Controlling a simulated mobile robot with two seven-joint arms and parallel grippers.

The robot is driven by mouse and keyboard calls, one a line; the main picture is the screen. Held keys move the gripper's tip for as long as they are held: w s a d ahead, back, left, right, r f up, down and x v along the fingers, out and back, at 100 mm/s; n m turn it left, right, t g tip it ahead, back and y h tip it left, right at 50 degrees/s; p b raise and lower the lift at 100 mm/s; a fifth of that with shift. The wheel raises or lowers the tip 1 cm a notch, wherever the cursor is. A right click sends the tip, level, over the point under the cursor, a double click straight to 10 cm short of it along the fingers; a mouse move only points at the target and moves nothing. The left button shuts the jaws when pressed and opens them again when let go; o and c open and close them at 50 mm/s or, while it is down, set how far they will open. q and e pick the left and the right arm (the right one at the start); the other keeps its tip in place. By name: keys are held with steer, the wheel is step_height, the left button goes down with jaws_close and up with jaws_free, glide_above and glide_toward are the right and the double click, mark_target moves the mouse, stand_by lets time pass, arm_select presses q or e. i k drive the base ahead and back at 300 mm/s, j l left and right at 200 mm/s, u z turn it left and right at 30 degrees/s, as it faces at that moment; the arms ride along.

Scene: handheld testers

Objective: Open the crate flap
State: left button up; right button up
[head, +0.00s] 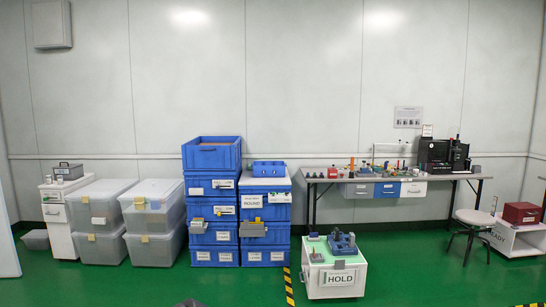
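Blue crates stand in two stacks against the back wall. The taller left stack has an open-topped crate (212,153) at its top. A grey piece (206,223) sticks out at the front of a middle crate there. The right stack (264,256) is shorter, with a similar grey piece (252,230) at its front and a white label reading ROUND above it. The crates are too small in view to tell for sure which part is a flap or whether one is open. Neither of my grippers is in view.
Clear lidded bins (152,204) stand left of the crates. A white HOLD box (334,280) with small devices on top stands right of them. A workbench (395,176) is at the back right, with a stool (474,218) nearby. Green floor (415,265) is open in front.

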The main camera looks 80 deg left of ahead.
mark_target(213, 156)
steer(key=u, duration=3.05)
steer(key=i+z, duration=0.2)
steer(key=i, duration=0.6)
steer(key=i+z, duration=0.1)
steer(key=i, duration=2.3)
steer(key=i+l+u, duration=0.2)
steer(key=i, duration=0.35)
steer(key=i+u, duration=0.2)
steer(key=i, duration=0.35)
